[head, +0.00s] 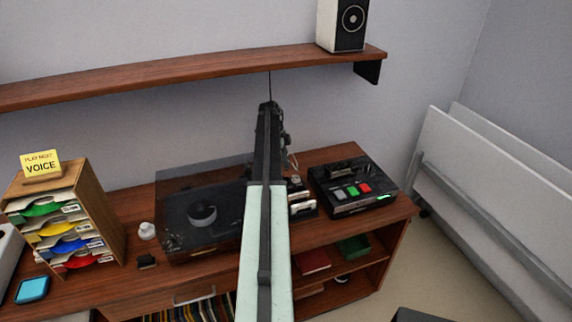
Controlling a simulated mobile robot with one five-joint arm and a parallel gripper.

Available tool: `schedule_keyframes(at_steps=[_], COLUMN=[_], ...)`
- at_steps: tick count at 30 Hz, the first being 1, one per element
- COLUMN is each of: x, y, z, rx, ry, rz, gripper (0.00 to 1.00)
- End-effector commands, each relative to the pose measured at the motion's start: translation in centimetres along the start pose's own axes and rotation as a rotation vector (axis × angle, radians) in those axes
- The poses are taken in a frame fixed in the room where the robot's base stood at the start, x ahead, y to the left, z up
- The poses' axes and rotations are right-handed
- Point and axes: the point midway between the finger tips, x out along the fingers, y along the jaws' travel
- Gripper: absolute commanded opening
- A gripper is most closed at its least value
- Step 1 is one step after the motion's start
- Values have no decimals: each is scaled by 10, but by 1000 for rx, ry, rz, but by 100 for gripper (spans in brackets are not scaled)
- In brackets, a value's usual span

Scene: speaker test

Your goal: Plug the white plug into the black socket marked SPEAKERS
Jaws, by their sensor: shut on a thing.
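My gripper (268,108) is at the far end of my raised arm, in front of the wall and below the shelf. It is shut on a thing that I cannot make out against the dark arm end. A thin dark cable (269,85) runs down from the shelf to the gripper's tip. I cannot pick out the white plug. No SPEAKERS marking can be read, and I cannot identify the socket. A small black block (147,262) lies at the desk's front left, its marking unreadable.
A speaker (342,25) stands on the wall shelf (190,70). On the desk (395,210) are a turntable (180,240) under a dark lid, a black deck (352,188) with coloured buttons, a small white object (147,231) and a paper sorter (112,215). White panels (480,170) lean at right.

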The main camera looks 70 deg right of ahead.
Motion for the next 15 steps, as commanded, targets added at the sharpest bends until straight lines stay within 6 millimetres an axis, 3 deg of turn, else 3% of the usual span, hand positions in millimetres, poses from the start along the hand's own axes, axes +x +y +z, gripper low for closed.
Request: schedule_keyframes(at_steps=[15], x=[40], y=[0], z=[10], rx=[-1], ry=[0], rz=[0], gripper=[0])
